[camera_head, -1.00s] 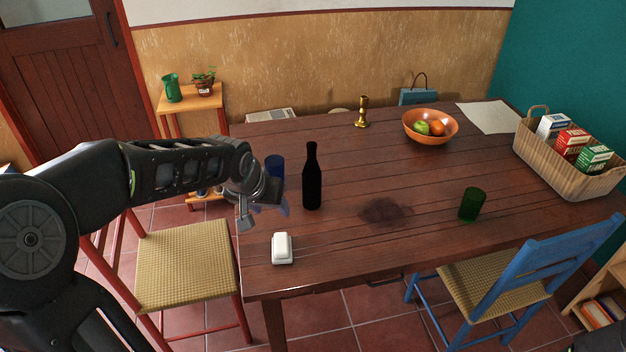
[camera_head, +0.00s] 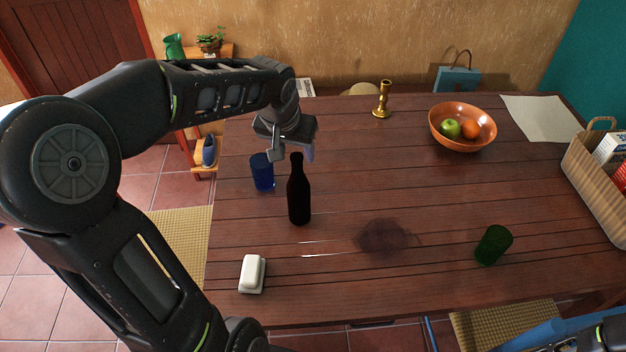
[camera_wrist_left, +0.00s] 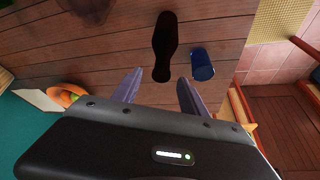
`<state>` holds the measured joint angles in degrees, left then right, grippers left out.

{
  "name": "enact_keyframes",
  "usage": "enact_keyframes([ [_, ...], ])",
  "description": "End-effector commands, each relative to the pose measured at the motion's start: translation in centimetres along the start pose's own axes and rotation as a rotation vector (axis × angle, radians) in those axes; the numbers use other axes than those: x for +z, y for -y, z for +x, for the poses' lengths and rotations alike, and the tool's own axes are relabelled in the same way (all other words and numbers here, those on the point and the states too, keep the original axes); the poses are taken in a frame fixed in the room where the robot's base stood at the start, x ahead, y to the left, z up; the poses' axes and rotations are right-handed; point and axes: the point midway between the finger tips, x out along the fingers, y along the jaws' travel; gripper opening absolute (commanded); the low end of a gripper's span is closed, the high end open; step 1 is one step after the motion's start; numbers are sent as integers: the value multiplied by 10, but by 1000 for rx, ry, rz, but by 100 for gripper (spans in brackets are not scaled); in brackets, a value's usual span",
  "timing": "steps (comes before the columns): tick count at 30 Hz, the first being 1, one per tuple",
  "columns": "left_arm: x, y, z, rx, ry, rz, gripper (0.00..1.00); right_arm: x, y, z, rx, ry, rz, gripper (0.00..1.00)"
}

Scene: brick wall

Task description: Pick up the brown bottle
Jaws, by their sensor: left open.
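The brown bottle (camera_head: 299,196) looks almost black and stands upright on the table (camera_head: 340,285), left of the middle. It also shows in the left wrist view (camera_wrist_left: 164,45), ahead of the fingers and roughly in line with the space between them. My left gripper (camera_head: 292,156) is open and empty, just behind and above the bottle's neck in the head view. In the left wrist view its two fingers (camera_wrist_left: 156,88) are spread apart. I cannot tell whether a finger touches the bottle.
A blue cup (camera_head: 262,173) stands close to the bottle's left. A white butter dish (camera_head: 252,273) lies nearer, and a green cup (camera_head: 493,245) stands at the right. A brass candlestick (camera_head: 382,99) and an orange fruit bowl (camera_head: 463,139) are farther back. The middle is clear around a dark stain.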

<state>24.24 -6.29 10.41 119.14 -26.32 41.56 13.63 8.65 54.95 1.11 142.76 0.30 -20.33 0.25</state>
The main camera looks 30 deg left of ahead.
Motion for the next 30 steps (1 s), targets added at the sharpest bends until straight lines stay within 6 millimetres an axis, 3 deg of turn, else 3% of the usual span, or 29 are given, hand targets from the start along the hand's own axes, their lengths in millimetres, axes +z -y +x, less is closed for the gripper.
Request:
enact_keyframes([
  [9, 0, 0, 1, 0, 1, 0, 51, 1, 0, 0, 0, 2, 0, 36],
  [18, 0, 0, 26, 0, 1, 0, 51, 1, 1, -3, 1, 2, 1, 36],
  [30, 1, 0, 34, 0, 4, 0, 51, 1, 2, -6, 2, 3, 1, 36],
])
